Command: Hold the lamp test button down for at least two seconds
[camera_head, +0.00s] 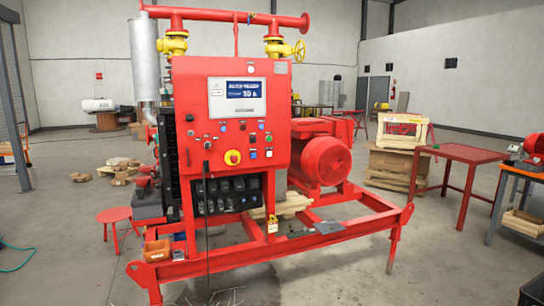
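A red pump skid stands in the middle of the head view, with an upright red control panel (190,90) facing me. A lit display (247,91) reads "AUTO-READY" with "10" below it. A red mushroom knob on a yellow plate (232,157) sits lower on the panel. The labels are too small to read, so I cannot tell which is the lamp test button. My gripper is not in view.
The red base frame (290,250) crosses the floor before the panel. A black cable hangs from the panel. A red stool (114,215) and an orange-brown bin (157,250) are at left. A red table (462,153) stands at right. The near floor has open room.

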